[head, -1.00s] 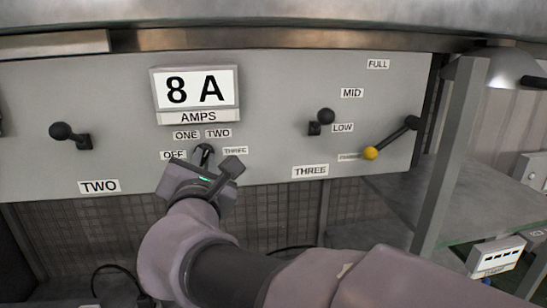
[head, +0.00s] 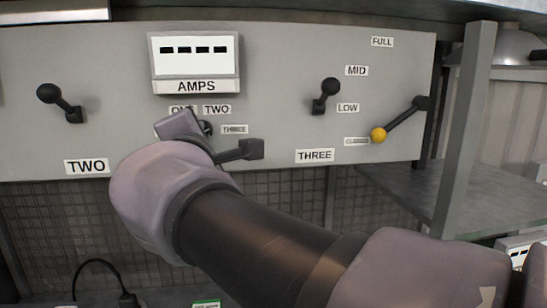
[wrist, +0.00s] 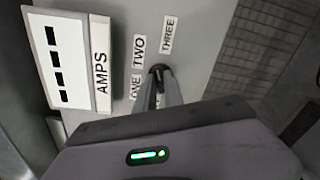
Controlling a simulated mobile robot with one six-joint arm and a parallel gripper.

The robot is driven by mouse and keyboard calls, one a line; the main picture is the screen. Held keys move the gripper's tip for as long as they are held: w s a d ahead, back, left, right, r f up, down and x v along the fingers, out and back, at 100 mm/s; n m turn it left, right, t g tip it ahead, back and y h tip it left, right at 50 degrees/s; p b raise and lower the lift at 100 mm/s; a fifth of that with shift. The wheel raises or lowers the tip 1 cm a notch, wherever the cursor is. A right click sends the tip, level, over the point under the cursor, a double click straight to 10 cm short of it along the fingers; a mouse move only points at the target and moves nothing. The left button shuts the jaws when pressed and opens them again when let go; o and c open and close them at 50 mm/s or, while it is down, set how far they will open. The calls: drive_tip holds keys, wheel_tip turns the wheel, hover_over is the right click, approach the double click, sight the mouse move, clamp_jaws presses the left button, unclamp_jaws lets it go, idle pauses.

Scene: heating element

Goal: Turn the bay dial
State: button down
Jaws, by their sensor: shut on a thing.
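The bay dial (head: 208,127) is a small dark knob on the grey panel below the AMPS display. My gripper (wrist: 166,88) is shut on the dial, with a finger on either side of it in the wrist view. In the head view my gripper (head: 206,134) largely covers the dial. Labels ONE, TWO (head: 217,110) and THREE (head: 235,129) stand around it; ONE is partly covered and OFF is hidden in the head view. The dial's exact pointing is hard to tell. The AMPS display (head: 194,52) shows four dashes.
A black-knobbed lever (head: 60,103) stands left of the dial above a TWO plate. Another lever (head: 325,95) stands to the right by LOW and MID labels. A yellow-knobbed lever (head: 402,116) is farther right. A grey post (head: 464,130) and shelf lie beyond.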

drive_tip(key=m+b, duration=0.4)
drive_tip(key=shift+f+m+b, duration=0.15)
drive_tip(key=shift+m+b, duration=0.15)
drive_tip(key=shift+b, duration=0.1)
idle(0.4)
drive_tip(key=c, duration=1.4)
unclamp_jaws()
drive_tip(key=shift+c, duration=0.2)
